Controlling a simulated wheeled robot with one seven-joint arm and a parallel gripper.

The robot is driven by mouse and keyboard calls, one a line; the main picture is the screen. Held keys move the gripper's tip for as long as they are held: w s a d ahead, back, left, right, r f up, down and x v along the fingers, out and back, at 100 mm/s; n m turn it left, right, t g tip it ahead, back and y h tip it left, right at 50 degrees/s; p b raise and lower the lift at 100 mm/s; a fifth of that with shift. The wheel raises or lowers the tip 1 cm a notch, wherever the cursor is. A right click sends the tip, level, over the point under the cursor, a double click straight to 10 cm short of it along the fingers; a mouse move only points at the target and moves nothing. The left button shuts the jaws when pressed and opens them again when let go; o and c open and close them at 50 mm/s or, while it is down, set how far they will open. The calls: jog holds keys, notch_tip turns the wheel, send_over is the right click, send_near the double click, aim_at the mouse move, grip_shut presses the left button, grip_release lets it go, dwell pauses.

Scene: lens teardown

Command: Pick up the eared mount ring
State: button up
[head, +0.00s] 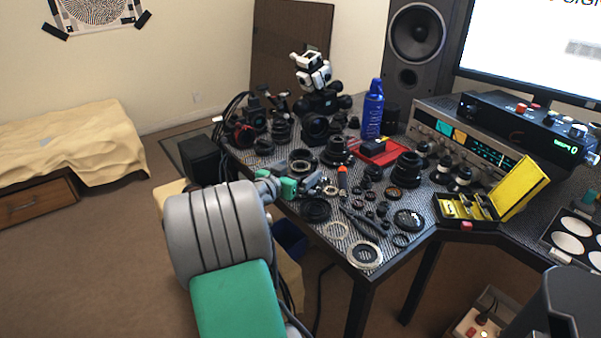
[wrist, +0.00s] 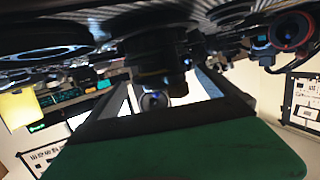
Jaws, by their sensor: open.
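Two pale rings lie flat near the table's front edge in the head view: a wider silver ring (head: 366,264) by the corner and a thinner ring (head: 326,230) behind it to the left. I cannot tell which one is the eared mount ring, as any ears are too small to make out. My gripper (head: 318,188) is open over the table's left front edge, behind and left of both rings. It appears empty. The wrist view is tilted and crowded with dark lens parts, and no pale ring can be singled out there.
A black ring (head: 315,210) lies between my gripper and the thin ring. Several dark lens barrels, small rings and tools crowd the table. A yellow case (head: 466,224) stands open at the right. Little bare mat shows.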

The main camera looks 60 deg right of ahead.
jog(key=shift+d, duration=0.3)
jog(key=c, duration=1.5)
